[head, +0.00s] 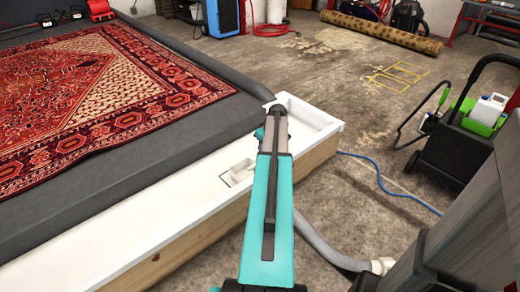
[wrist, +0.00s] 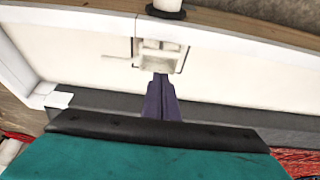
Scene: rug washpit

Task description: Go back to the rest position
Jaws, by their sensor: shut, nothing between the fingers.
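My gripper (wrist: 160,80) shows in the wrist view as two dark purple fingers pressed together, with nothing between them. Its tips lie in line with a small square recess (wrist: 158,58) in the floor of the white trough; I cannot tell the gap in height. The recess (head: 237,174) shows just left of the arm there.
A patterned red rug (head: 95,90) lies on the grey platform (head: 130,170) left of the trough. A grey hose (head: 325,250) and a blue cord (head: 385,187) lie on the concrete floor. A black wheeled machine (head: 455,140) stands right; a rolled rug (head: 380,32) lies behind.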

